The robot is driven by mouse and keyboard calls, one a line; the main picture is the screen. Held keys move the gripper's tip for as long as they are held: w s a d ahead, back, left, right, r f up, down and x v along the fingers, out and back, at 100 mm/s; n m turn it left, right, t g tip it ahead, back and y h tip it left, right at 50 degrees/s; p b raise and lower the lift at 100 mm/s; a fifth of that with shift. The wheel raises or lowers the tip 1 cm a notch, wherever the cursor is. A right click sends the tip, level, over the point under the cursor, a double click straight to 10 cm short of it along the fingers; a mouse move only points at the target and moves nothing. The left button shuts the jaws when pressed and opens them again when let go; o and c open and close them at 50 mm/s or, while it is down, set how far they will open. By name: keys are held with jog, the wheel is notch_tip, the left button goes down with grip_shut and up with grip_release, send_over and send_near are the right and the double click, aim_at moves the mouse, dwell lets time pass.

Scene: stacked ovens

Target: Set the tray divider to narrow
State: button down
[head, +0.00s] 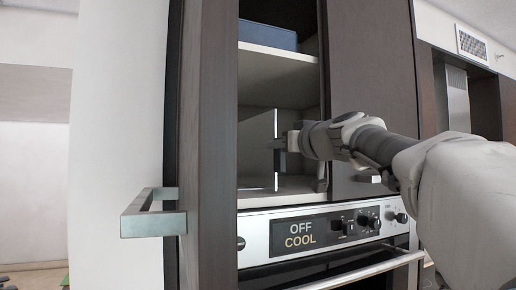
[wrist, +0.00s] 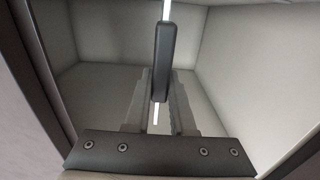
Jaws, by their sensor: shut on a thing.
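The tray divider (head: 276,165) is a thin, upright, pale panel seen nearly edge-on inside the open cabinet compartment above the oven. In the wrist view its pale edge (wrist: 166,9) shows above a dark upright grip piece (wrist: 162,50). My gripper (head: 283,145) reaches in from the right at the compartment's front. In the wrist view my gripper (wrist: 161,88) has its fingers on either side of the dark grip piece and is shut on it.
An open dark door with a metal handle (head: 150,213) stands at the left of the compartment. A dark panel (head: 372,85) borders its right. A shelf (head: 275,62) with a blue box (head: 268,35) is above. The oven panel (head: 310,232) reads OFF COOL below.

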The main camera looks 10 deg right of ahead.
jog(key=s+a+p, duration=0.1)
jog(key=s+a, duration=0.3)
jog(key=a, duration=0.8)
jog(key=shift+a+p, duration=0.35)
jog(key=shift+s, duration=0.1)
jog(key=c, duration=0.8)
grip_release()
jog(key=shift+a, duration=0.2)
jog(key=shift+o, duration=0.2)
jog(key=shift+d, duration=0.1)
jog(key=b+v, duration=0.6)
jog(key=v, duration=1.1)
jog(key=shift+s, duration=0.2)
